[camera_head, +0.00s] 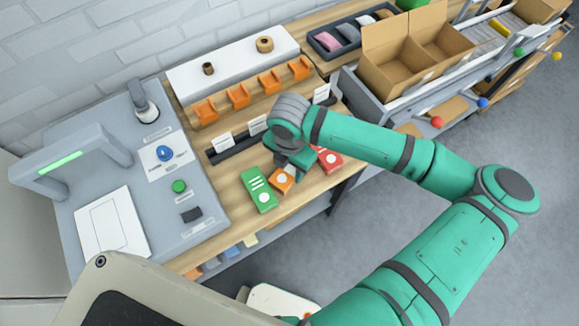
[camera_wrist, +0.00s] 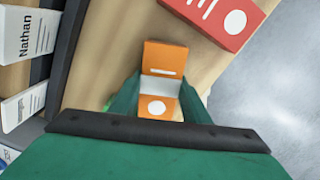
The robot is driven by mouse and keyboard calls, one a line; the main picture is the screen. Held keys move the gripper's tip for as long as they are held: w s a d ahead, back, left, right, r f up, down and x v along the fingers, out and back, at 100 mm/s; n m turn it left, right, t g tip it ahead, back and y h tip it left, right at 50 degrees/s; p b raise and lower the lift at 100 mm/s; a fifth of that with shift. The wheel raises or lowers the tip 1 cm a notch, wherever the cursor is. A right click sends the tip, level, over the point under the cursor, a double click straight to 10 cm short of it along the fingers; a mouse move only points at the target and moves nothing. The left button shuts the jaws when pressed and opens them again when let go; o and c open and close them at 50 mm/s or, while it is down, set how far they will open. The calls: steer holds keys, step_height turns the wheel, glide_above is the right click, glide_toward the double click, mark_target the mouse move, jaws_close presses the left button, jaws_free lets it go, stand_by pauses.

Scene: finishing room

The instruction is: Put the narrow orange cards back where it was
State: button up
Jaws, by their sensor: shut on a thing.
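The narrow orange cards (camera_wrist: 163,58) are a small orange pack with a white band and a white dot. In the wrist view they sit between the two green fingers of my gripper (camera_wrist: 160,98), which is shut on them. In the head view the orange cards (camera_head: 281,181) show below my gripper (camera_head: 292,163), between a green pack (camera_head: 258,190) and a red pack (camera_head: 329,160). The red pack also shows at the upper right of the wrist view (camera_wrist: 222,18). I cannot tell whether the orange cards touch the wooden table (camera_head: 228,212).
A dark rail (camera_head: 236,148) with white name cards stands behind the packs. Several orange holders (camera_head: 238,96) and a white ledge with two rolls lie further back. A grey machine (camera_head: 200,205) is at left, an open cardboard box (camera_head: 390,75) at right.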

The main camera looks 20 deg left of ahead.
steer(key=shift+f, duration=0.1)
steer(key=o, duration=1.3)
